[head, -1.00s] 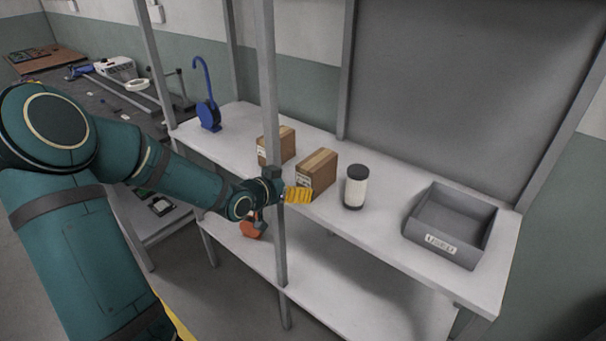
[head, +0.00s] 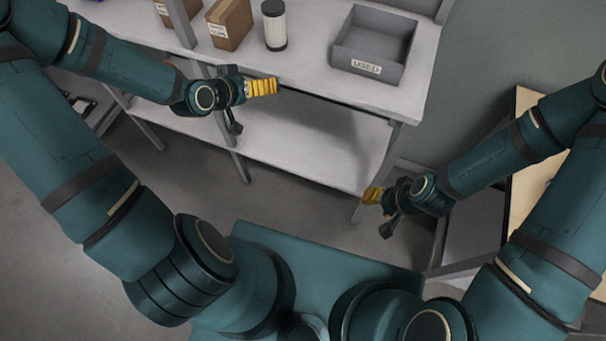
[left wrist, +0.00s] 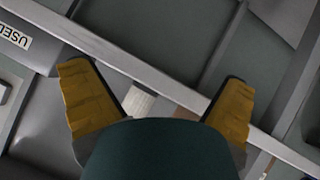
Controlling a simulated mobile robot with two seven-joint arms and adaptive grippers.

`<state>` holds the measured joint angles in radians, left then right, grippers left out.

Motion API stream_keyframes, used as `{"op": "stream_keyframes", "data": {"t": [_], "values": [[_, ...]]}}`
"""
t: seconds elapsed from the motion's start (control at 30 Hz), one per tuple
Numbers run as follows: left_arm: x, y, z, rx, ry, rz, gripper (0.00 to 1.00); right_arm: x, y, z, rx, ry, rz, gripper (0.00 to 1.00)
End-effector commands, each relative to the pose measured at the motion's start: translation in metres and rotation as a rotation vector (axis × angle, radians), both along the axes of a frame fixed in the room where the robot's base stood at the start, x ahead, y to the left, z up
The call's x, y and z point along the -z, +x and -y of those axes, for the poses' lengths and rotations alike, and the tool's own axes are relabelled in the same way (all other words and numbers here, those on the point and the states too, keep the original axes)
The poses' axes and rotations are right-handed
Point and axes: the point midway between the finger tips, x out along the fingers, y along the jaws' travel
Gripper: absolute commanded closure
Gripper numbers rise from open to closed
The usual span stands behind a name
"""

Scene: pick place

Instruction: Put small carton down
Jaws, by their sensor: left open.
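Two brown cartons stand upright on the upper shelf in the head view. My left gripper (head: 264,88) is open and empty, in front of the shelf's front edge and apart from both cartons. Its spread yellow fingers (left wrist: 156,98) also show in the left wrist view, with nothing between them. My right gripper (head: 372,195) hangs low at the right of the shelf; its finger opening is unclear.
A white canister with dark ends (head: 274,27) stands right of the nearer carton. A grey bin labelled USED (head: 371,69) is farther right. The shelf (head: 312,70) is bare between canister and bin.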

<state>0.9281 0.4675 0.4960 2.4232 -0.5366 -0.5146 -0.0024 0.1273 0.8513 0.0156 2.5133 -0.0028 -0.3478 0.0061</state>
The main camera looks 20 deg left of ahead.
Motion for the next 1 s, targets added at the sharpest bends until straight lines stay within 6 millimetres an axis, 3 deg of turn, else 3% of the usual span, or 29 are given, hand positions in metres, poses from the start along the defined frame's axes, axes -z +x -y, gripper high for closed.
{"op": "stream_keyframes", "data": {"t": [0.03,0.2,0.4,0.63,1.0], "values": [[0.017,-0.005,0.027,0.026,-0.037,-0.062,0.00,0.000,0.000,0.000,0.000,0.000,0.000,0.53],[0.071,-0.039,0.095,0.077,-0.106,-0.302,0.00,0.000,0.000,0.000,0.000,0.000,0.000,0.53],[0.122,-0.098,0.151,0.127,-0.086,-0.572,0.00,0.000,0.000,0.000,0.000,0.000,0.000,0.53],[0.148,-0.141,0.170,0.140,-0.022,-0.736,0.00,0.000,0.000,0.000,0.000,0.000,0.000,0.53],[0.151,-0.146,0.171,0.138,-0.011,-0.756,0.00,0.000,0.000,0.000,0.000,0.000,0.000,0.53]]}}
